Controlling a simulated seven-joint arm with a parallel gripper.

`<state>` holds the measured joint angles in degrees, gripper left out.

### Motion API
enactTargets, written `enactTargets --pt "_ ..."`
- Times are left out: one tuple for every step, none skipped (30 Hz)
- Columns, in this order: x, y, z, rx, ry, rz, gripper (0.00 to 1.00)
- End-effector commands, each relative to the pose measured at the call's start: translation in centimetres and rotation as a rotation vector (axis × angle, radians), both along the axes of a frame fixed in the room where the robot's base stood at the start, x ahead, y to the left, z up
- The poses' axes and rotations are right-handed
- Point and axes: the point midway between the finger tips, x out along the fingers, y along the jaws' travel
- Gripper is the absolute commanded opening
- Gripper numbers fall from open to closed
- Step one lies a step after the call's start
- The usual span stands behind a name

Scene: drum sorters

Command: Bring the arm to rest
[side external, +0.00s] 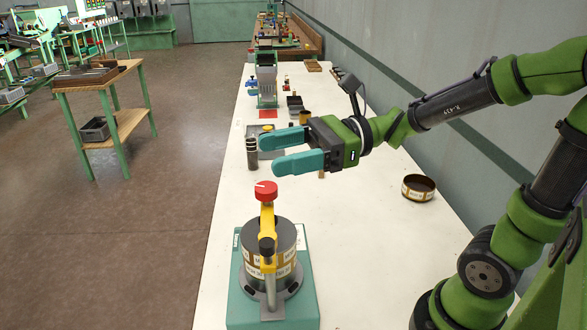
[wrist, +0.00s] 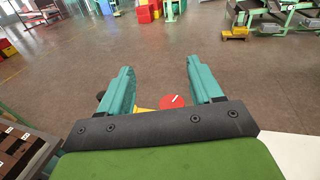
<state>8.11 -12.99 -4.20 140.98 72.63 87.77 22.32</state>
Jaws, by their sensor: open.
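My gripper (side external: 278,150) is open and empty, held level above the white table, its teal fingers pointing left. In the wrist view my gripper (wrist: 160,90) shows its two fingers apart with floor between them. A drum sorter (side external: 268,255) stands on a teal base at the near end of the table, below and in front of my gripper. It has a dark drum with labels, a yellow arm and a red knob (side external: 266,190) on top. The red knob also shows in the wrist view (wrist: 172,101), low between the fingers. My gripper is apart from the knob.
A round brown labelled container (side external: 418,188) sits on the white table (side external: 385,250) at right. A dark cylinder (side external: 252,153) and a grey tray (side external: 267,154) are behind the fingers. A green-framed device (side external: 267,87) stands farther back. A wooden side table (side external: 100,75) stands left across open floor.

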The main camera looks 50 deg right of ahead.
Motion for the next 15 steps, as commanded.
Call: enactTargets --pt "-0.9 0.6 -0.5 -0.076 -0.033 0.036 0.65" --pt "-1.6 0.9 -1.0 -0.141 -0.058 0.062 0.65" --pt "-2.7 1.2 -1.9 -0.242 -0.101 0.106 0.65" --pt "-3.5 1.4 -2.6 -0.330 -0.141 0.141 0.65" --pt "-4.3 1.4 -3.4 -0.423 -0.185 0.179 0.65" --pt "-5.4 1.2 -4.4 -0.555 -0.249 0.232 0.65" --pt "-6.1 0.8 -5.2 -0.657 -0.303 0.272 0.65" --pt "-6.7 0.4 -6.0 -0.761 -0.358 0.313 0.65" --pt "-7.3 -0.4 -6.8 -0.897 -0.433 0.365 0.65" --pt "-7.7 -1.2 -7.4 -0.998 -0.490 0.403 0.65" --pt "-8.0 -2.0 -7.8 -1.098 -0.550 0.441 0.65" --pt "-8.2 -3.1 -8.1 -1.228 -0.626 0.489 0.65" --pt "-8.3 -4.0 -8.3 -1.320 -0.681 0.522 0.65" --pt "-8.3 -4.8 -8.3 -1.406 -0.732 0.554 0.65" --pt "-8.3 -5.8 -8.2 -1.509 -0.796 0.592 0.65"
